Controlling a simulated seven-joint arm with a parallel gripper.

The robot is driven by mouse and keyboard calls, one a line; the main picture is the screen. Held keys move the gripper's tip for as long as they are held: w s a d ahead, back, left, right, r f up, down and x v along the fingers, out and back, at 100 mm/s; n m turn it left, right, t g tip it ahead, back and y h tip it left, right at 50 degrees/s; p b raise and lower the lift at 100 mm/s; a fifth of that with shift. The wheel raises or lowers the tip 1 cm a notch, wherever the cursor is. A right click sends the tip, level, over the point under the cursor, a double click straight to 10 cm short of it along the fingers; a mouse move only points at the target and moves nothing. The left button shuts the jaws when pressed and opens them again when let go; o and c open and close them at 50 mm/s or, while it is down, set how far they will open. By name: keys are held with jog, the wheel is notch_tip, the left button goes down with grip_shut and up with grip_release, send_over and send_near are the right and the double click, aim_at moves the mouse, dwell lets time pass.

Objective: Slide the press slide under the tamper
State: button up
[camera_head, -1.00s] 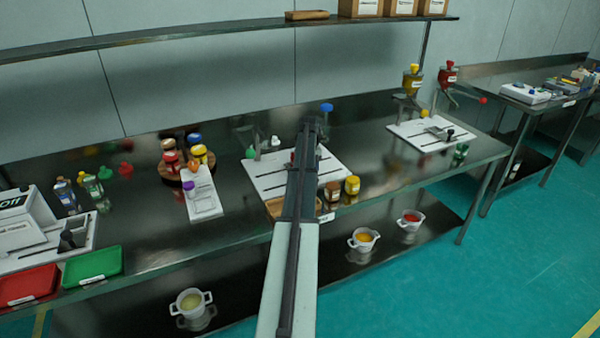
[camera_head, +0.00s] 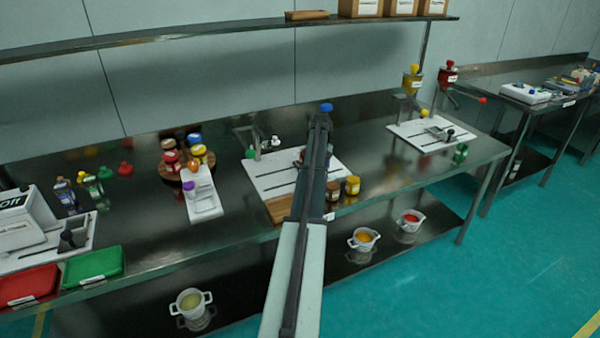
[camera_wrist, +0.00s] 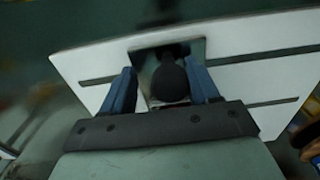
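The white slotted board (camera_head: 262,168) of the press station is on the middle of the steel table; it also shows in the wrist view (camera_wrist: 85,68). A round black knob (camera_wrist: 170,80), apparently the press slide's handle, sits over a dark square part on the board. My gripper (camera_wrist: 165,88) has its two blue fingers apart on either side of this knob, with a gap visible at the left finger. In the head view my arm hides the gripper and the slide. A grey upright (camera_head: 256,142) and a blue knob (camera_head: 326,107) show at the board's back; the tamper itself is not clearly visible.
Brown and yellow jars (camera_head: 352,185) stand just right of my arm. A wooden block (camera_head: 279,208) lies at the table's front edge. A bottle carousel (camera_head: 183,168) and a white scale-like device (camera_head: 203,205) stand left. Another white board (camera_head: 415,130) is at the right.

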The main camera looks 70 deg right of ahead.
jog(key=shift+s+d, duration=3)
jog(key=o, duration=0.8)
jog(key=shift+c, duration=0.2)
jog(key=shift+r, duration=0.1)
notch_tip(320, 180, up, 9)
